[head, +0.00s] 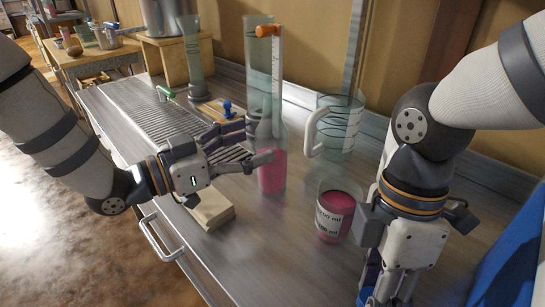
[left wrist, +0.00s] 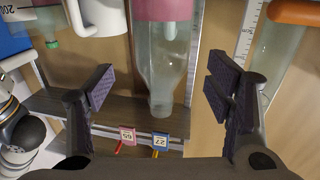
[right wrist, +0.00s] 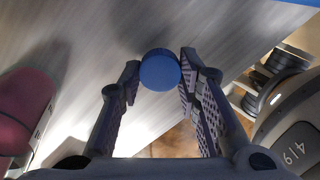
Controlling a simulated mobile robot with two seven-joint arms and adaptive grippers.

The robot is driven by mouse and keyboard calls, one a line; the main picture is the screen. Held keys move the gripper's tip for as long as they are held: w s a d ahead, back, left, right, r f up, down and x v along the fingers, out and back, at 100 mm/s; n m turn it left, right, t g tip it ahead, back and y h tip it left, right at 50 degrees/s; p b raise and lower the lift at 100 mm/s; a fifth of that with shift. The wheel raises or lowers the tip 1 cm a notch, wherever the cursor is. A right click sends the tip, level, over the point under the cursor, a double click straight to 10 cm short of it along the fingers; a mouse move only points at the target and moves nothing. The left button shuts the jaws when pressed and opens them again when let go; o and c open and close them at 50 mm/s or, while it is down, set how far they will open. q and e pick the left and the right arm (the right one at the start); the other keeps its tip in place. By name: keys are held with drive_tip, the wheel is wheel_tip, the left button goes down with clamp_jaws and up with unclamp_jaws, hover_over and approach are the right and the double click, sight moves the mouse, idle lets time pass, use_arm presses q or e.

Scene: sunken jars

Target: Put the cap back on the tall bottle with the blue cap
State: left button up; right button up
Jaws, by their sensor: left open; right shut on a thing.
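The tall bottle (head: 272,172) stands upright on the counter, clear with pink liquid in its lower part. In the left wrist view the bottle (left wrist: 158,62) appears upside down, with its neck bare. My left gripper (head: 256,143) is open beside the bottle; in its wrist view the bottle shows between the two fingers, with gaps on both sides. My right gripper (right wrist: 159,78) is shut on the round blue cap (right wrist: 160,69), held between its fingertips. In the head view my right gripper is low at the right, well apart from the bottle.
A beaker (head: 336,213) with pink contents stands right of the bottle. A clear pitcher (head: 341,122) stands behind it. A tall cylinder with an orange ring (head: 268,31) rises behind the bottle. A wooden block (head: 211,207) lies near the front edge. A blue object (head: 515,265) is at the right.

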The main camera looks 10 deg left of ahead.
sight(272, 135)
use_arm(q)
drive_tip(key=shift+x, duration=2.6)
drive_tip(key=shift+a, duration=0.1)
clamp_jaws()
